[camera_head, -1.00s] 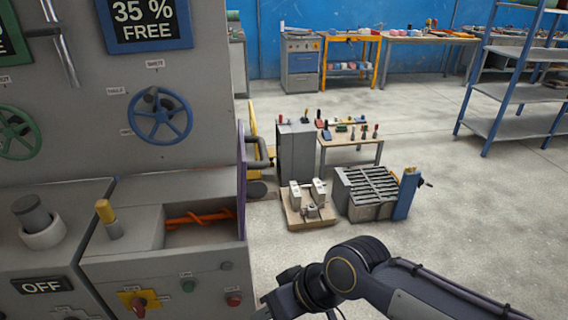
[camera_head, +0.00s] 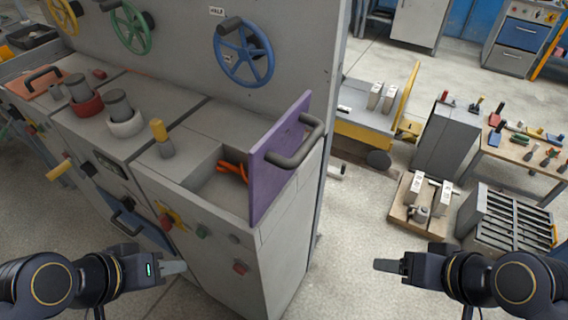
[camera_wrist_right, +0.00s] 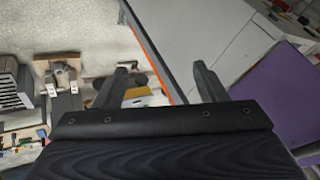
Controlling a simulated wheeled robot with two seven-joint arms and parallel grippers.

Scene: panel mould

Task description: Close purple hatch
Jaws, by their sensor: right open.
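The purple hatch (camera_head: 266,178) stands upright, open, at the right edge of a recess (camera_head: 205,192) in the grey panel's worktop. Its dark bar handle (camera_head: 312,135) is on the side facing right. Orange cable (camera_head: 232,168) lies in the recess, partly hidden by the hatch. The hatch also shows at the right of the right wrist view (camera_wrist_right: 285,95). My right gripper (camera_head: 386,265) is open and empty, in front of and right of the hatch; its spread fingers show in the right wrist view (camera_wrist_right: 160,84). My left gripper (camera_head: 176,268) is left of the cabinet front, apart from the hatch; its jaw opening is unclear.
A yellow-tipped lever (camera_head: 161,135) stands left of the recess. A blue handwheel (camera_head: 243,54) is on the wall behind. Buttons (camera_head: 203,231) line the cabinet front. A wooden pallet (camera_head: 404,205) with parts and a ribbed grey box (camera_head: 500,225) stand at right.

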